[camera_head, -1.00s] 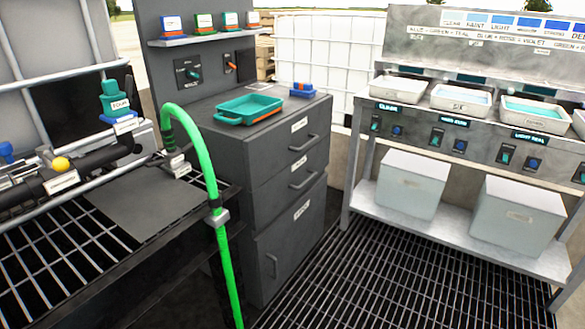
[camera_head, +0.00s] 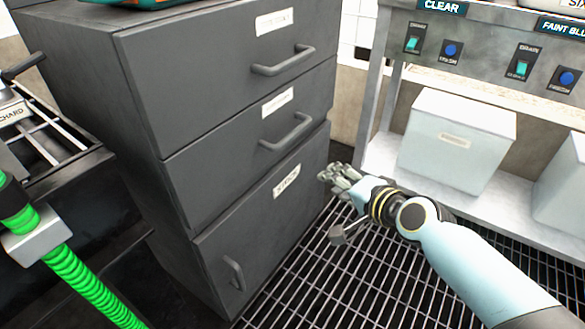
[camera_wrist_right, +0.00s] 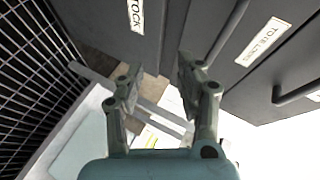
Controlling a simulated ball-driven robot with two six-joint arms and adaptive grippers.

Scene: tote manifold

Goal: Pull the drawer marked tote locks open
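A dark grey cabinet (camera_head: 150,40) fills the left and middle of the head view. Its top drawer (camera_head: 215,65) has a blurred label that seems to read "tote locks" (camera_head: 274,22) above a bar handle (camera_head: 283,61). The middle drawer (camera_head: 225,140) has its own label (camera_head: 278,101), starting "TOTE L" in the right wrist view (camera_wrist_right: 263,40), and a handle (camera_head: 286,132). Both drawers look shut. My right gripper (camera_head: 330,176) is open and empty, to the right of the cabinet and lower than both drawer handles. My left gripper is not in view.
A lower door (camera_head: 255,225) with a side handle (camera_head: 234,272) closes the cabinet's base. A metal bench (camera_head: 375,150) with a pale bin (camera_head: 458,140) on its shelf stands right. A green hose (camera_head: 85,290) is at left. Grated floor (camera_head: 300,285) lies before the cabinet.

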